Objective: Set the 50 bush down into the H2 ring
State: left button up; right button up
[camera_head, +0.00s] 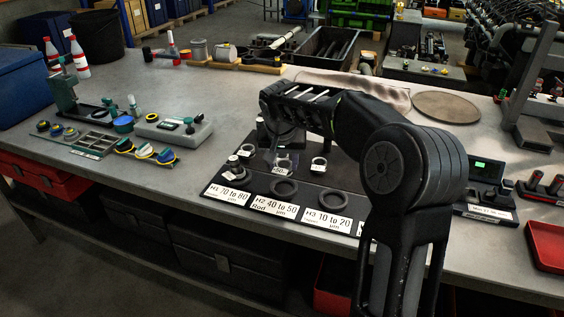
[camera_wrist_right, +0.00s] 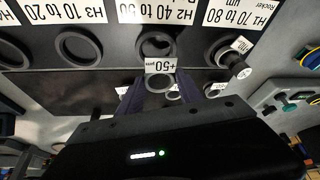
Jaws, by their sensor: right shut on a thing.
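My right gripper (camera_head: 277,158) is shut on the 50 bush, whose pale 50 tag (camera_head: 279,171) shows just above the board. In the right wrist view the tag reads +50 µm (camera_wrist_right: 160,66) between the fingers (camera_wrist_right: 162,94); the bush itself is mostly hidden. The H2 ring (camera_head: 284,188) is a dark ring behind the label "H2 40 to 50". In the head view the tag is just behind this ring; in the wrist view the H2 ring (camera_wrist_right: 157,46) is directly beyond the tag, and I cannot tell whether they touch. My left gripper is not in view.
The H1 ring (camera_wrist_right: 217,52) has a tagged bush at it. The H3 ring (camera_head: 333,198) looks empty. Another tagged bush (camera_head: 318,163) stands behind on the dark board. A grey tool block (camera_head: 173,130) and coloured parts lie left; a small display stands right.

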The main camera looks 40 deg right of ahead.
aim_at(283, 170)
jog(key=shift+a, duration=0.1)
jog(key=shift+f+b, duration=1.55)
jog(key=shift+f, duration=0.6)
jog(key=shift+f+b, duration=0.75)
jog(key=shift+f, duration=0.15)
jog(key=shift+s+f, duration=0.1)
jog(key=shift+f, duration=0.05)
jog(key=o, duration=1.5)
jog(key=shift+c, duration=0.2)
jog(key=shift+f, duration=0.1)
jog(key=shift+a, duration=0.1)
